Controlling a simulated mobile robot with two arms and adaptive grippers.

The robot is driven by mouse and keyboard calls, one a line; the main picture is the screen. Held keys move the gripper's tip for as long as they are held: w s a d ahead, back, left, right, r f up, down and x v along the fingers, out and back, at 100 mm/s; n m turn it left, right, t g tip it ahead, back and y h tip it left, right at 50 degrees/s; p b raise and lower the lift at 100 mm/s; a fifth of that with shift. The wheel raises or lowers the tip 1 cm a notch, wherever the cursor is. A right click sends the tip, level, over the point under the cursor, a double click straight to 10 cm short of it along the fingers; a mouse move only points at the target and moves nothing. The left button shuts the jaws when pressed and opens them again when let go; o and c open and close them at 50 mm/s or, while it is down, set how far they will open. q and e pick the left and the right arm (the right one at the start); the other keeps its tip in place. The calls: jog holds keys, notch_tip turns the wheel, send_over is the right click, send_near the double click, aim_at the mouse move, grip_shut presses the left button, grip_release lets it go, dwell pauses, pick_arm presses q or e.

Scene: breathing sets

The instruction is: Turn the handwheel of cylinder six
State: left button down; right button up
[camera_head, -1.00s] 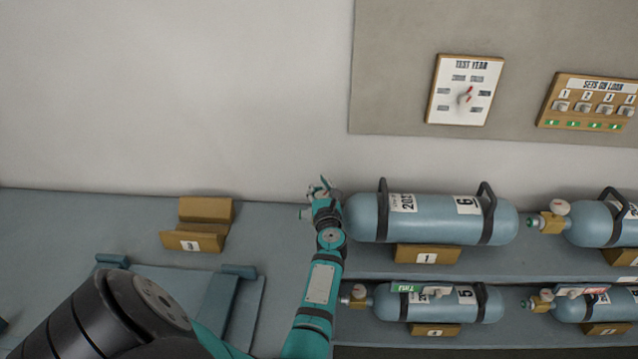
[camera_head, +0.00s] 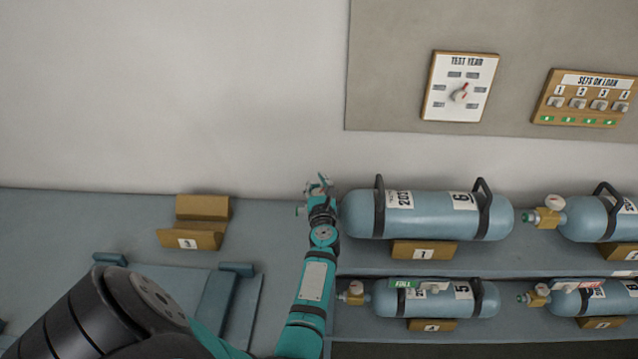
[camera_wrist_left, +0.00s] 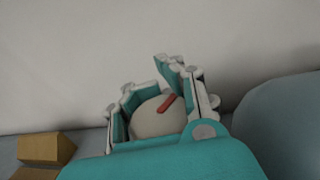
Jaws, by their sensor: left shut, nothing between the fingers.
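Cylinder six (camera_head: 425,215) is a blue cylinder with black bands and a "6" label, lying on a rack support marked 1. Its valve end points left and is mostly hidden by my left gripper (camera_head: 320,183). In the left wrist view, a pale round handwheel (camera_wrist_left: 157,121) with a red mark shows at the fingers of my left gripper (camera_wrist_left: 160,95). The fingers are shut with nothing held between them; whether they touch the wheel I cannot tell. Part of the blue cylinder shows at right (camera_wrist_left: 285,125). My right gripper is not in view.
Cylinder five (camera_head: 440,299) lies on the shelf below, with other cylinders to the right. An empty wooden cradle marked 3 (camera_head: 203,208) stands on the bench at left. A test-year dial board (camera_head: 440,105) and a sets-on-loan board (camera_head: 560,85) hang on the wall.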

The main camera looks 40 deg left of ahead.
pick_arm(q)
jog(key=shift+s+d+f, duration=0.1)
jog(key=shift+d+f, duration=0.05)
jog(key=shift+f, duration=0.35)
jog(key=c, duration=1.3)
grip_release()
jog(key=shift+s+r, duration=0.1)
jog(key=shift+r, duration=0.15)
jog(key=shift+o, duration=1.5)
jog(key=shift+w+r, duration=0.1)
jog(key=shift+w, duration=0.1)
